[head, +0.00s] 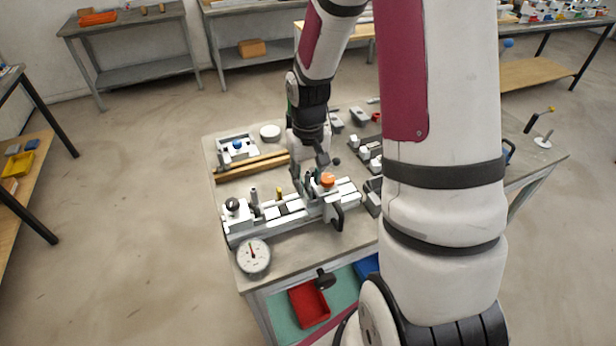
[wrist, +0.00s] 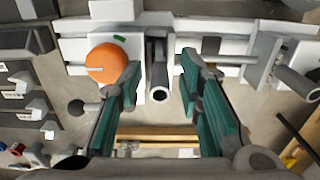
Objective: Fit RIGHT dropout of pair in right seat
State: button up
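The white frame jig (head: 287,215) lies along the near side of the bench, with an orange knob (head: 328,179) at its right part. My gripper (head: 309,184) is low over the jig beside this knob. In the wrist view my gripper (wrist: 160,72) is open, with one teal finger on each side of a dark grey tube-like piece (wrist: 158,80) with a round open end. Gaps show between this piece and both fingertips. It stands at the jig next to the orange knob (wrist: 105,62). I cannot tell whether it is the right dropout or part of the seat.
A dial gauge (head: 253,256) is at the bench's front left corner. Wooden bars (head: 250,166) lie behind the jig. Grey blocks (head: 371,158) stand to its right. A grey upright bracket (wrist: 260,62) rises from the jig at the right in the wrist view.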

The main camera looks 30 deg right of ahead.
notch_tip(320, 180, up, 12)
dwell(0.7)
dwell(0.5)
jog(key=s+a+r+n+t, duration=0.2)
jog(key=s+a+r+t, duration=0.3)
jog(key=s+a+r, duration=0.7)
jog(key=s+r, duration=0.2)
jog(key=s, duration=0.2)
jog(key=shift+r+t, duration=0.3)
dwell(1.0)
